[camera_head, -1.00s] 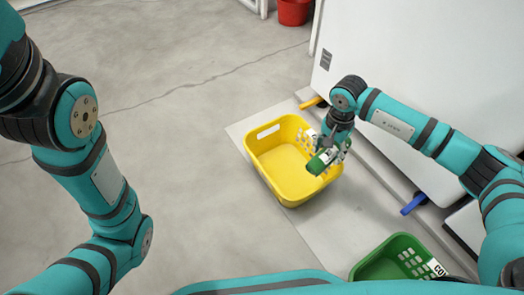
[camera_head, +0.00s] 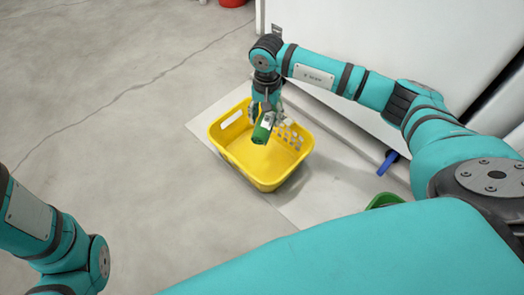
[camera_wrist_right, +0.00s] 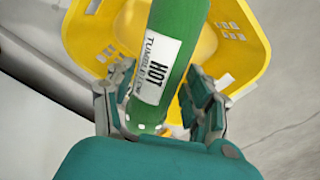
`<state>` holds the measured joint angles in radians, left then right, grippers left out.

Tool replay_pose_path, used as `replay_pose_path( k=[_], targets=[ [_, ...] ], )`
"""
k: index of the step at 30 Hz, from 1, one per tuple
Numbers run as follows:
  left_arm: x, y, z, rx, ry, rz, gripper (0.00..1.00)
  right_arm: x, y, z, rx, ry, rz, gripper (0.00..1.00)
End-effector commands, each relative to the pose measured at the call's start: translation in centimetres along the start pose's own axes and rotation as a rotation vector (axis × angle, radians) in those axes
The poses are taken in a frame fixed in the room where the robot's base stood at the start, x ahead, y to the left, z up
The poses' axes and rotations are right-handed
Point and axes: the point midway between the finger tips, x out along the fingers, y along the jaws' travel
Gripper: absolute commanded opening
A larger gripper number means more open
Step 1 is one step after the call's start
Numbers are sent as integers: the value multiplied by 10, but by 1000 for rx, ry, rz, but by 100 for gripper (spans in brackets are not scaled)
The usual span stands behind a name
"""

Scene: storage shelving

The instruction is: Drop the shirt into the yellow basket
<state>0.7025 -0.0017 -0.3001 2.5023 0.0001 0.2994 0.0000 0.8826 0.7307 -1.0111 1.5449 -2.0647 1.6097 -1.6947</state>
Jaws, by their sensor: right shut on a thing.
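The yellow basket (camera_head: 245,170) stands on the pale floor strip, with holes in its walls. My right gripper (camera_head: 267,112) is above the back part of the basket. It is shut on a green cylinder (camera_head: 263,131), which is tilted and hangs over the basket opening.
A green basket (camera_head: 385,200) is partly visible at right, mostly hidden by my body. A white panel (camera_head: 335,40) stands behind the yellow basket, with a blue piece (camera_head: 388,162) at its foot. A red container (camera_head: 232,3) is at the top edge. Open floor lies left.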

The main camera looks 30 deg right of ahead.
Motion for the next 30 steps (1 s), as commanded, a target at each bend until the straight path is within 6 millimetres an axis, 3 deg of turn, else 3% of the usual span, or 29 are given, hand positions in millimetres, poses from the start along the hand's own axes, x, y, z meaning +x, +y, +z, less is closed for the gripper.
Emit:
replay_pose_path(
  k=[3, 11, 12, 17, 26, 30],
  targets=[
    [-8, 2, -2, 0, -1, 1, 40, 9, 0, 0, 0, 1, -1, 16],
    [-7, 2, -2, 0, -1, 1, 40, 8, 0, 0, 0, 1, -1, 16],
    [-7, 2, -2, 0, -1, 1, 40, 8, 0, 0, 0, 1, -1, 58],
    [-7, 2, -2, 0, -1, 1, 40, 8, 0, 0, 0, 1, 0, 79],
    [-8, 1, 1, 1, -9, 1, 40, 8, 0, 0, 0, 1, 0, 80],
    [-8, 1, 0, 1, -8, 1, 40, -5, -1, 0, -1, 2, -4, 80]
  ],
)
